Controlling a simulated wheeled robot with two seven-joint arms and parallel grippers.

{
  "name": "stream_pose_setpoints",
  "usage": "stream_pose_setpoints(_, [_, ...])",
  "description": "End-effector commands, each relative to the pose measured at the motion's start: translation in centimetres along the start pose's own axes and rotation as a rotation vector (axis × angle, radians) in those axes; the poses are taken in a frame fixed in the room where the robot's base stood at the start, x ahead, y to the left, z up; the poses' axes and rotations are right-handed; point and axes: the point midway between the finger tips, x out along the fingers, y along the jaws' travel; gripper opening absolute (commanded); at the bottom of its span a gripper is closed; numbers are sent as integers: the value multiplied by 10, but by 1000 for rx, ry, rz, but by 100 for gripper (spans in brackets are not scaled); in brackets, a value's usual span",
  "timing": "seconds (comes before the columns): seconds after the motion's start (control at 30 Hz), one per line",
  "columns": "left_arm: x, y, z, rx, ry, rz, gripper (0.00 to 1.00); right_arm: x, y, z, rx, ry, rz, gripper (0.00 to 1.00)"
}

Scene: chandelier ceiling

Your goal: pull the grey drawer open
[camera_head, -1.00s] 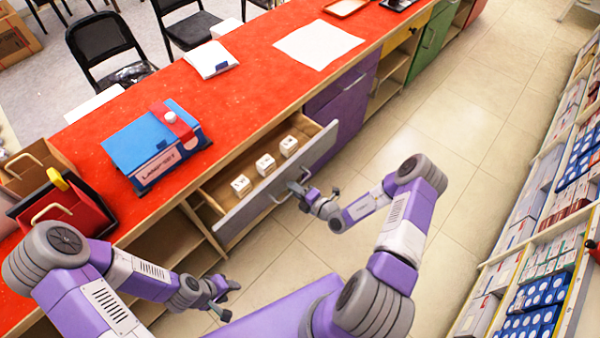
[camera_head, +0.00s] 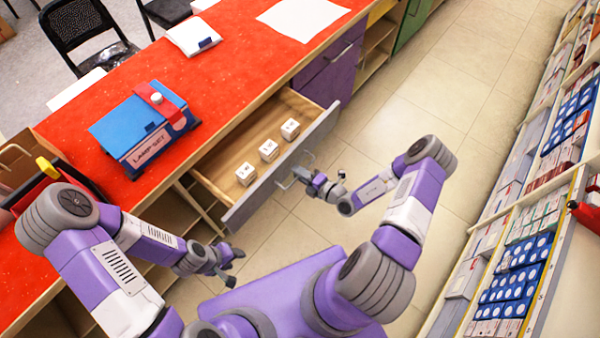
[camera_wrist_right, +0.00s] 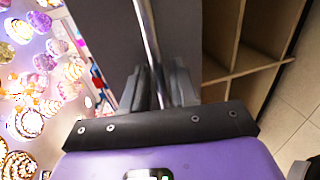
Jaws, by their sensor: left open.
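The grey drawer (camera_head: 318,137) stands well open from the counter. Its wooden inside shows three white labelled boxes (camera_head: 268,150) in a row. The drawer's metal handle (camera_head: 284,181) is on the grey front. My right gripper (camera_head: 305,176) is at the handle; in the right wrist view its fingers (camera_wrist_right: 159,88) are close together on either side of the handle bar (camera_wrist_right: 149,35). The fingers hide part of the bar. My left gripper (camera_head: 227,262) is open and empty, low in front of the counter and apart from the drawer.
The red counter (camera_head: 235,62) carries a blue box (camera_head: 125,125), a white binder (camera_head: 193,36) and a paper sheet (camera_head: 303,15). A purple cabinet (camera_head: 330,72) adjoins the drawer. Shelves (camera_head: 530,215) line the right side. Tiled floor (camera_head: 440,95) between is clear.

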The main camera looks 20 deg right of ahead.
Motion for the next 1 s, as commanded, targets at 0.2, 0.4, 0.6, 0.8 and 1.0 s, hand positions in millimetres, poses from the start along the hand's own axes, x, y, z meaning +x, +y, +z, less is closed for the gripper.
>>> stream_pose_setpoints(0.2, [0,0,0,0,0,0,47,0,0,0,1,0,-1,32])
stream_pose_setpoints(0.4, [-2,1,0,0,0,0,47,-10,0,1,2,-3,-3,32])
stream_pose_setpoints(0.6, [-8,3,0,0,0,0,47,-44,0,1,1,-4,-4,32])
stream_pose_setpoints(0.8, [-10,4,0,0,0,0,47,-70,0,1,0,-2,-2,32])
stream_pose_setpoints(1.0, [-11,4,0,0,0,0,47,-76,0,0,1,-1,0,32])
